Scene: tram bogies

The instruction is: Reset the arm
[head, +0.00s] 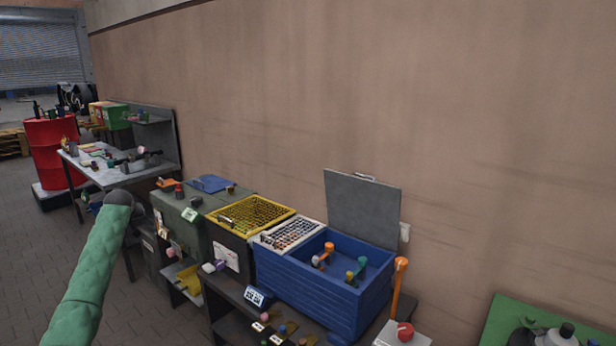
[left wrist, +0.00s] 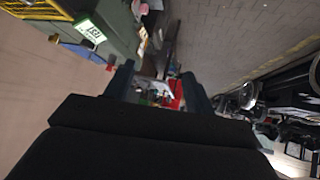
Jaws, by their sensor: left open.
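My left arm shows in the head view as a green-sleeved link rising from the bottom left, with a dark rounded joint at its top. The fingers of my left gripper cannot be made out in that view. In the left wrist view my left gripper (left wrist: 158,82) shows two dark fingers standing apart with a clear gap, and nothing is held between them. The view between the fingers looks out over distant clutter on the floor and benches. My right arm and right gripper are in neither view.
A blue crate (head: 300,290) with a raised grey lid (head: 362,208) stands by the wall. Left of it are a white grid tray (head: 268,241), a yellow grid tray (head: 236,216) and a green-grey cabinet (head: 178,212). A workbench (head: 97,179) and red drum (head: 48,150) stand farther back.

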